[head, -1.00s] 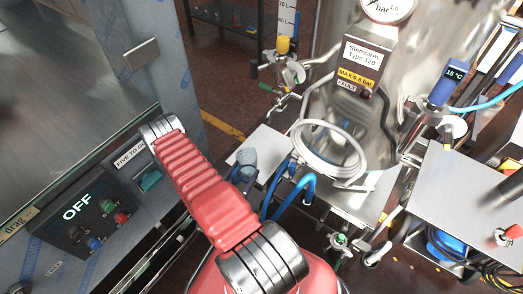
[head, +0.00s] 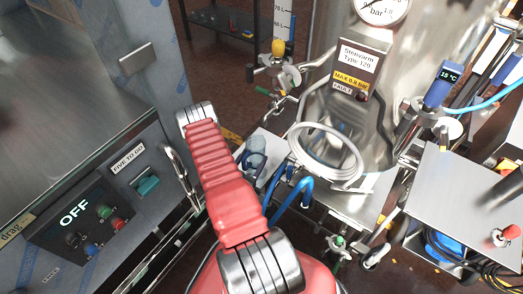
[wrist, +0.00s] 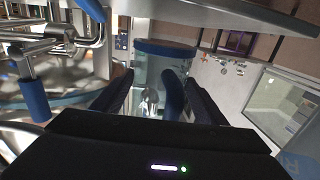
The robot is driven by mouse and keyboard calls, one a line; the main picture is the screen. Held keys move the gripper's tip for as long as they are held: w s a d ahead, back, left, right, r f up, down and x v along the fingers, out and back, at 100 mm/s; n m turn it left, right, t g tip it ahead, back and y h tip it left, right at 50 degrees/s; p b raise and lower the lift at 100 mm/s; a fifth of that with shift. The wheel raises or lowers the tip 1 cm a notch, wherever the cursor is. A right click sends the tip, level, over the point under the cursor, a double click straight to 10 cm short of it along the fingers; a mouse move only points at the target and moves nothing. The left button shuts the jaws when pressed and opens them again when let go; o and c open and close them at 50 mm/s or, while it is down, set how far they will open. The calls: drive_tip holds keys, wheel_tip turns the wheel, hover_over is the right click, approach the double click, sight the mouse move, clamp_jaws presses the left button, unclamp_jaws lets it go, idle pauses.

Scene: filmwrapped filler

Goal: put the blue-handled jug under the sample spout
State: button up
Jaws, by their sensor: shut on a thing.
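The clear jug shows in the wrist view with a blue rim (wrist: 165,48) and a blue handle (wrist: 173,92) between the dark fingers of my gripper (wrist: 160,95). My gripper is shut on the handle. In the head view the jug (head: 256,161) shows as a small grey-blue shape just right of my red arm, which hides my gripper. A small tap with a green-tipped lever (head: 264,91) sits above it on the steel tank's left side, below a yellow-capped fitting (head: 279,47). I cannot tell which outlet is the sample spout.
Blue hoses (head: 292,200) run below the coil. A control cabinet (head: 95,225) reading OFF stands at left. A metal side table (head: 465,205) stands at right.

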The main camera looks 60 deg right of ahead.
drive_tip(key=d, duration=0.7)
drive_tip(key=shift+d, duration=0.15)
drive_tip(key=shift+d+f, duration=0.3)
drive_tip(key=shift+f, duration=0.4)
drive_tip(key=shift+d+f, duration=0.25)
drive_tip(key=shift+f, duration=0.8)
drive_tip(key=shift+f, duration=0.1)
drive_tip(key=o, duration=1.1)
drive_tip(key=shift+o, duration=0.2)
